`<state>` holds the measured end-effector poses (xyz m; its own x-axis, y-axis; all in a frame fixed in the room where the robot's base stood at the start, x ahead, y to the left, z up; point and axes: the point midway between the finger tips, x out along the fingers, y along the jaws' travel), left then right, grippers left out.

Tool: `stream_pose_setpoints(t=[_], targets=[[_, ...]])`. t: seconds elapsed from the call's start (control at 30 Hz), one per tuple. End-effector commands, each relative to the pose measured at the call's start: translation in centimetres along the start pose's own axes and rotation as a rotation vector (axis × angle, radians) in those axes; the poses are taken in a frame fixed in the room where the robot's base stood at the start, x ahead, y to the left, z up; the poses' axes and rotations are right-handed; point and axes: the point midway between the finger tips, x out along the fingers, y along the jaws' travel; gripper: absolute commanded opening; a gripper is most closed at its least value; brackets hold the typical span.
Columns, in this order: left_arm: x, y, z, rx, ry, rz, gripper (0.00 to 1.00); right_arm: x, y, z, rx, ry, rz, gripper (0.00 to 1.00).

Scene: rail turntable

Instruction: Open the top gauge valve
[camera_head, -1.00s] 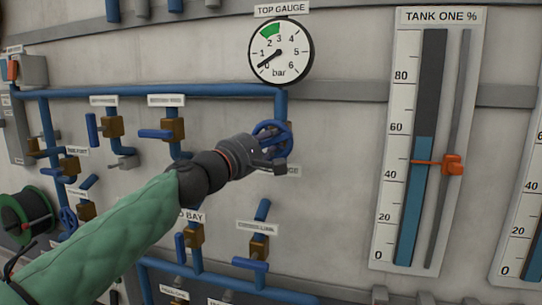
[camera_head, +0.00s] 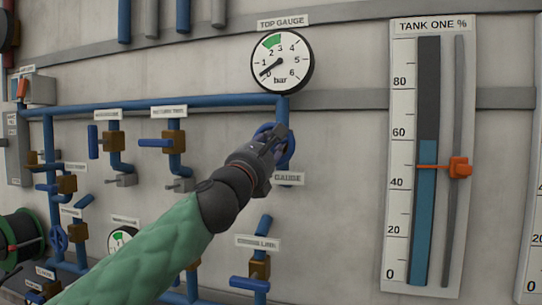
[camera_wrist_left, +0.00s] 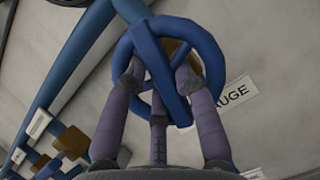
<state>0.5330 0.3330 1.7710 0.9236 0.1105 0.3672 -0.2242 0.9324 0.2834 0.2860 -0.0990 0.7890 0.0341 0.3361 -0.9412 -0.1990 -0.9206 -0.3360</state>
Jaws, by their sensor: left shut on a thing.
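The blue top gauge valve handwheel (camera_head: 290,151) sits on the wall at the lower end of a blue pipe. The round top gauge (camera_head: 283,62) is above it, its needle low on the left near 0. My left gripper (camera_head: 275,140) is at the handwheel and covers part of it. In the left wrist view, the handwheel's rim and spokes (camera_wrist_left: 213,62) fill the upper middle. The fingers of my left gripper (camera_wrist_left: 160,85) are closed around the wheel. A brown valve body shows partly behind the wheel. My right gripper is not in view.
The "TANK ONE %" panel (camera_head: 430,160) with its orange pointer (camera_head: 460,167) stands to the right. Blue pipes with several lever valves (camera_head: 172,142) lie to the left. A "CROSS LINK" valve (camera_head: 259,268) is below. Bare wall lies between the gauge and the panel.

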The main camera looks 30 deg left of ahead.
Motion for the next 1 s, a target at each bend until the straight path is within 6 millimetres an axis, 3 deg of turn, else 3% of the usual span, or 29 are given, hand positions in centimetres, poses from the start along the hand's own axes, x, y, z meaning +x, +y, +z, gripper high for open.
stream_pose_setpoints(t=[0.2,0.8,0.83,0.9,1.0], targets=[[-0.01,-0.11,-0.13,-0.077,0.0,0.03,0.0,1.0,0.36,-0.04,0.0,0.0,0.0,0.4],[0.01,0.03,0.01,-0.107,-0.001,0.044,0.0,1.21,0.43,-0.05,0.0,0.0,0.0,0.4],[0.01,0.03,0.01,-0.107,-0.001,0.044,0.35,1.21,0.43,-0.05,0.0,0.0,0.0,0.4],[0.01,0.03,0.01,-0.106,-0.001,0.044,0.52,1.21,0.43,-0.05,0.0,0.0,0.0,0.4],[0.01,0.02,-0.01,-0.106,0.0,0.044,0.52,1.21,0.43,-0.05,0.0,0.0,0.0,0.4]])
